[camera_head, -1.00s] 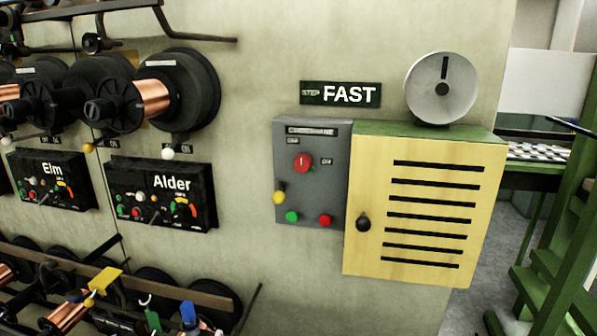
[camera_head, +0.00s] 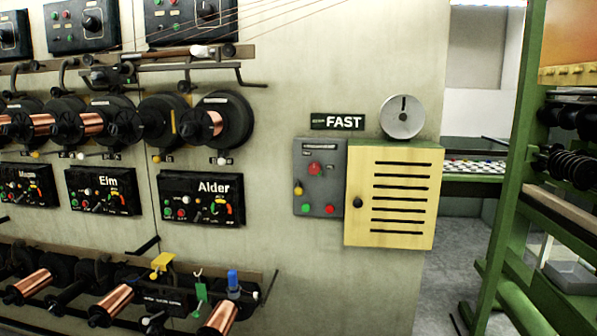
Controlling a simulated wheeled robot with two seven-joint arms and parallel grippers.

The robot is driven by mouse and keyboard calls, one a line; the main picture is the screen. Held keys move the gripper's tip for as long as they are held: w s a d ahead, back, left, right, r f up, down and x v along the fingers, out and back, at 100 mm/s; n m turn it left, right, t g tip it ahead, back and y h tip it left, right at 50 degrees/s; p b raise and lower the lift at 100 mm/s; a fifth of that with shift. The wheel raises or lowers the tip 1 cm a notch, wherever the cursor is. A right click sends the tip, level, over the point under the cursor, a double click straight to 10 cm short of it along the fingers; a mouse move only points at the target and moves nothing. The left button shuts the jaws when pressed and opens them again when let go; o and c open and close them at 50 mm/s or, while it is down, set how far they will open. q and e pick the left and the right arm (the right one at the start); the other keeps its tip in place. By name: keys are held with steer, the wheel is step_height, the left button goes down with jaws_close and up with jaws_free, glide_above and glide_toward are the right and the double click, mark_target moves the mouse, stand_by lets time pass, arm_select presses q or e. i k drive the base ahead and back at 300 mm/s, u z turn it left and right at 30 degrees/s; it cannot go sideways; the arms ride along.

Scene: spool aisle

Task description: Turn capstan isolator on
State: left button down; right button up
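A grey control box (camera_head: 321,200) is fixed to the wall, left of a yellow louvred cabinet. Its top label is too blurred to read, so I cannot tell for certain that it is the capstan isolator. A red rotary knob (camera_head: 315,169) sits in its upper part with a pale mark that looks roughly upright; its exact setting is too small to tell. Neither of my grippers is in view.
The yellow cabinet (camera_head: 410,225) has a black knob (camera_head: 357,203), with a grey dial (camera_head: 402,117) above it and a FAST sign (camera_head: 337,122). Copper spools and the Alder panel (camera_head: 200,198) line the left. A green frame (camera_head: 508,180) stands right; grey floor (camera_head: 450,270) shows between.

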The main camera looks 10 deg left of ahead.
mark_target(315, 168)
steer(key=u, duration=0.6)
steer(key=i, duration=0.9)
steer(key=u, duration=0.3)
